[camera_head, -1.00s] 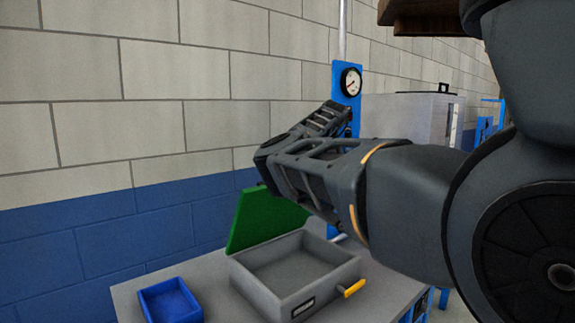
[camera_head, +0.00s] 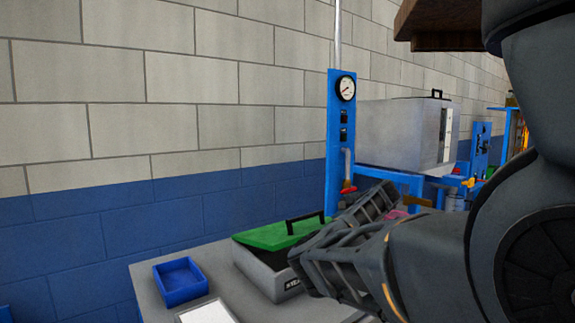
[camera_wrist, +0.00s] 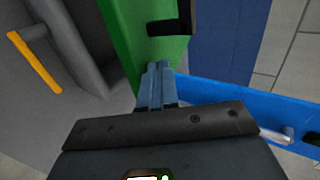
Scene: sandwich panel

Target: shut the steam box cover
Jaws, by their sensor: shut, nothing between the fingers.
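The steam box (camera_head: 262,278) is a grey open-top box on the bench. Its green cover (camera_head: 270,237) with a black handle (camera_head: 305,222) leans low over the box in the head view; my arm hides the right part. In the wrist view the cover (camera_wrist: 125,25) stands at an angle beside the box interior (camera_wrist: 75,40), which still shows, so it is not flat on the rim. My gripper (camera_wrist: 157,72) is shut and empty, its fingertips close beside the cover below the handle. I cannot tell whether they touch it.
A yellow handle (camera_wrist: 35,62) sticks out from the box front. A blue tray (camera_head: 180,283) and a white panel (camera_head: 207,312) are at the left. A blue post with gauge (camera_head: 341,130) and a grey tank (camera_head: 405,135) stand behind.

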